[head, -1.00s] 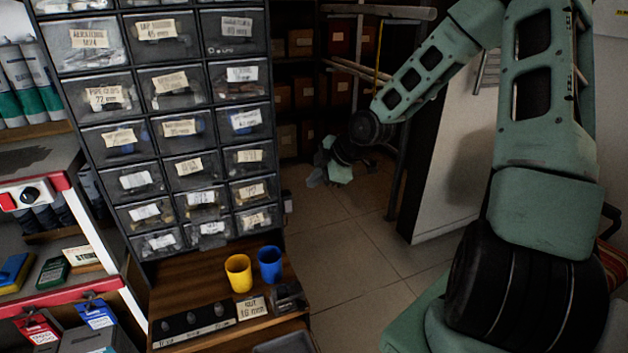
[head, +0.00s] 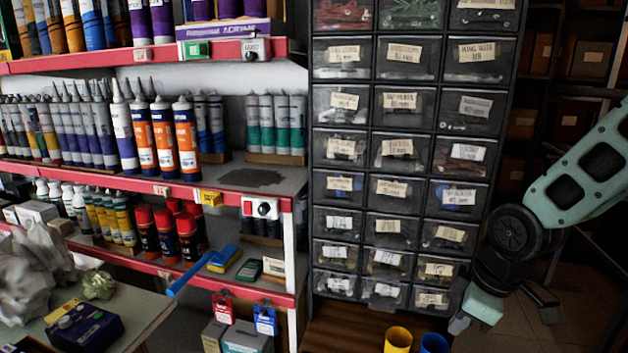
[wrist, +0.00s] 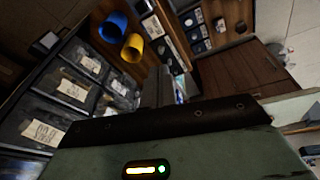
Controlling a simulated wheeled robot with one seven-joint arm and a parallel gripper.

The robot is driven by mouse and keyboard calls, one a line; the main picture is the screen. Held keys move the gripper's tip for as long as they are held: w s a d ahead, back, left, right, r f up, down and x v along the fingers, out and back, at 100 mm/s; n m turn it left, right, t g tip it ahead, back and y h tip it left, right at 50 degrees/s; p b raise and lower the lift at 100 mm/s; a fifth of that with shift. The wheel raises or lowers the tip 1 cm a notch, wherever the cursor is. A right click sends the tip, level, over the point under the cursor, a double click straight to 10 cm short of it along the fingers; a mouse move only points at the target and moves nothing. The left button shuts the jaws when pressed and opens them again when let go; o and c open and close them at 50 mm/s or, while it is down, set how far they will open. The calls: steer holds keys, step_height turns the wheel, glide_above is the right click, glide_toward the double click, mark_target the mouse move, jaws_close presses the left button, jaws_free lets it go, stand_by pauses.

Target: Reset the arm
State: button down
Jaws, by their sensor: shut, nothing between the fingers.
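My gripper (head: 504,318) hangs at the lower right of the head view, beside the lower right corner of the drawer cabinet (head: 367,203). It points downward at the end of my green arm. In the wrist view my gripper (wrist: 163,88) shows its fingers together, with nothing held. The yellow cup (head: 397,340) and the blue cup (head: 434,344) stand at the bottom of the head view, cut off by its edge. The wrist view also shows the blue cup (wrist: 112,27) and yellow cup (wrist: 132,47), apart from the fingers.
Red-edged shelves (head: 150,183) with tubes and spray cans fill the left. A blue-handled brush (head: 203,268) sticks out from a lower shelf. A bench (head: 140,300) with a dark blue box (head: 84,328) is at the lower left. Dark shelving (head: 590,58) stands behind my arm.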

steer(key=s+a+r+m+g, duration=0.1)
steer(key=s+a+r+m, duration=0.1)
steer(key=s+a, duration=0.3)
steer(key=s+a+r+m+g+h, duration=0.1)
steer(key=s+a+r, duration=0.3)
steer(key=s, duration=1)
steer(key=shift+a+m, duration=0.4)
steer(key=shift+a, duration=0.3)
